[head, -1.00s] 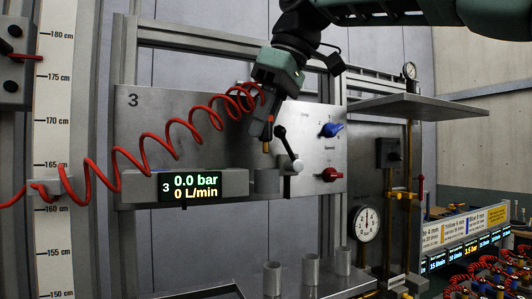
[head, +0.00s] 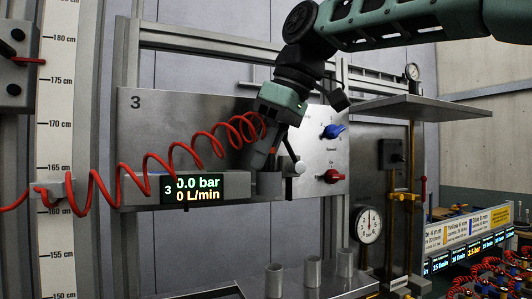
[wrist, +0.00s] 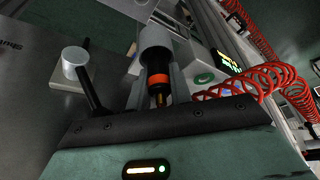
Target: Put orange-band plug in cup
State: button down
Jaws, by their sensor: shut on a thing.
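My gripper (head: 264,162) is shut on the orange-band plug (wrist: 158,77), a dark plug with an orange ring, seen between the fingers in the wrist view. In the head view the fingers hide most of the plug. The grey cup (head: 269,186) is fixed at the right end of the display bar on panel 3. It also shows in the wrist view (wrist: 155,33). The plug's far end is at the cup mouth; I cannot tell how deep it sits. The red coiled hose (head: 150,168) runs up to my gripper.
Blue (head: 333,131) and red (head: 331,176) knobs are to the right. The display (head: 192,188) reads 0.0 bar. Several grey tubes (head: 312,272) stand on the shelf below.

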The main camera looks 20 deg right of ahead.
jog(key=shift+s+f, duration=0.1)
jog(key=shift+f, duration=0.5)
jog(key=c, duration=1.3)
grip_release()
jog(key=shift+f, duration=0.15)
jog(key=shift+o, duration=0.2)
jog(key=shift+r, duration=0.3)
jog(key=v, duration=1.3)
jog(key=shift+w+a+r, duration=0.15)
jog(key=shift+w, duration=0.1)
